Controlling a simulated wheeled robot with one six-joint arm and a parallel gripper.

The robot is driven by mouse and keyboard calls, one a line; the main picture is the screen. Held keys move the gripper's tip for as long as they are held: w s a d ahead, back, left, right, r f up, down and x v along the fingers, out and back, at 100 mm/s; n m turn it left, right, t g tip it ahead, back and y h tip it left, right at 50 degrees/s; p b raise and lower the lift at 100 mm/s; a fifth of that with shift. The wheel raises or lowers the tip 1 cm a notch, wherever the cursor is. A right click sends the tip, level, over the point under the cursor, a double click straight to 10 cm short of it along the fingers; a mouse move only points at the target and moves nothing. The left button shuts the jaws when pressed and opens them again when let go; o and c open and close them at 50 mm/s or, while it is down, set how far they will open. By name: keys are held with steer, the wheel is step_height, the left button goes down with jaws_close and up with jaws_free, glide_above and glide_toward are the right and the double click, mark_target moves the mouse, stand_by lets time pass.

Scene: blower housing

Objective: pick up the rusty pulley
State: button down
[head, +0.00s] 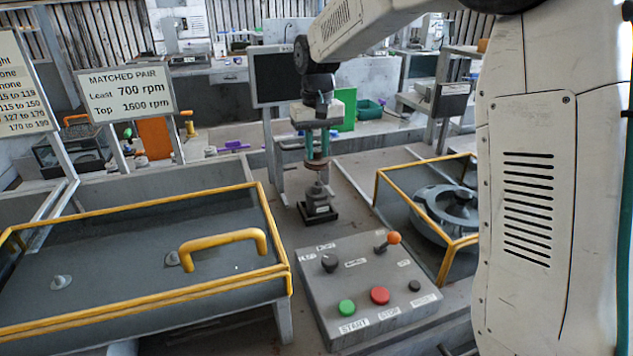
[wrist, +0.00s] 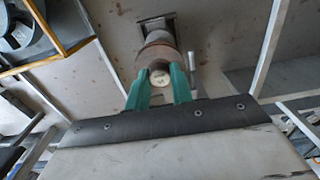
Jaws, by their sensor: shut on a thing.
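The rusty pulley (head: 316,166) is a brown disc between the green fingers of my gripper (head: 317,152), above a small grey post with a dark square base (head: 318,212). In the wrist view the brown pulley (wrist: 157,54) shows just beyond the fingertips of my gripper (wrist: 161,76), with a pale round end between them. The fingers are shut on the pulley's hub and hide part of it. I cannot tell whether the pulley touches the post below it.
A control box (head: 368,290) with buttons and levers stands in front. A yellow-framed tank cover with a handle (head: 225,240) is at left. A yellow-framed guard around a blower housing (head: 450,205) is at right. A dark monitor (head: 277,75) stands behind my gripper.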

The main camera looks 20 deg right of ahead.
steer(key=shift+r, duration=0.3)
steer(key=shift+s+r, duration=0.2)
steer(key=shift+s, duration=0.35)
steer(key=s+r, duration=0.1)
steer(key=s, duration=0.7)
steer(key=shift+r, duration=0.3)
